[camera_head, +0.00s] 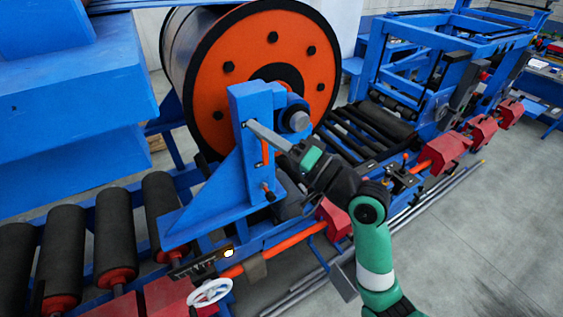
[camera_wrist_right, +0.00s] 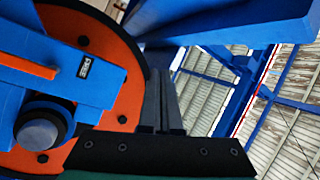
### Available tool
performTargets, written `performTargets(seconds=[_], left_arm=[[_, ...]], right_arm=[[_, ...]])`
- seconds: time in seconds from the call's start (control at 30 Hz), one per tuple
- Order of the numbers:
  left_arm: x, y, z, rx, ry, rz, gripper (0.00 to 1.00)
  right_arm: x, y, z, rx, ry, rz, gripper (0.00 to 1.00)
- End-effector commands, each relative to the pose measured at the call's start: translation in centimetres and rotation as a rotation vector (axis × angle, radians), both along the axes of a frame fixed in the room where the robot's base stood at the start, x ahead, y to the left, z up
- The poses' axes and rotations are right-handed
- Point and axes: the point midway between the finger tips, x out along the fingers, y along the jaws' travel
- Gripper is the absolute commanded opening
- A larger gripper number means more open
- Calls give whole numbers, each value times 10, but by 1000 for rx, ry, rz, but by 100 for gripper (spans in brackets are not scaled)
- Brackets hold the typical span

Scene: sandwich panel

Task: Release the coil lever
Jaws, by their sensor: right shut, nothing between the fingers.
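The coil lever looks to be the orange bar (camera_head: 265,152) on the face of the blue upright post (camera_head: 240,105) in front of the coil. In the right wrist view, an orange bar (camera_wrist_right: 28,66) lies along the blue post beside a small dark label (camera_wrist_right: 87,67). My right gripper (camera_head: 250,124) is shut and empty. Its grey fingers reach across the post's front at the bar's upper end. In the wrist view the fingers (camera_wrist_right: 160,80) are together and apart from the bar. I cannot tell whether they touch the post. My left gripper is not in view.
The large orange-faced coil (camera_head: 220,75) stands behind the post. A grey round shaft end (camera_head: 299,121) sticks out near my right wrist. Black rollers (camera_head: 115,235) lie at left. A white handwheel (camera_head: 209,292) is below. Open floor (camera_head: 480,220) lies at right.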

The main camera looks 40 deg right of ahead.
Motion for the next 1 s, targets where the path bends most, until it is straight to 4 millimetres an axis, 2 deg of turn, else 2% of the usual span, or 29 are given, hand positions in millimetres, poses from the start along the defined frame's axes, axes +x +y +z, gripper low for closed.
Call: performTargets(seconds=[0.03, 0.1, 0.2, 0.3, 0.43, 0.77, 0.87, 1.0], left_arm=[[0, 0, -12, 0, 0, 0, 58], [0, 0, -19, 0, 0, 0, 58], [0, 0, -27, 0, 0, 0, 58], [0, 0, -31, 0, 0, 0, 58], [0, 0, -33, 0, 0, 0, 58], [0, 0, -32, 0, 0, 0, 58], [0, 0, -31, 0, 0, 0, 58], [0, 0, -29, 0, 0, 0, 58]], right_arm=[[0, -28, -44, 91, 75, -11, 0], [-5, -62, -91, 218, 156, -29, 0], [-19, -104, -141, 351, 227, -72, 0], [-32, -130, -170, 426, 262, -112, 0], [-40, -145, -185, 466, 277, -135, 0], [-40, -145, -184, 467, 278, -136, 0], [-34, -145, -184, 466, 278, -135, 0], [-14, -144, -183, 465, 279, -134, 0]])
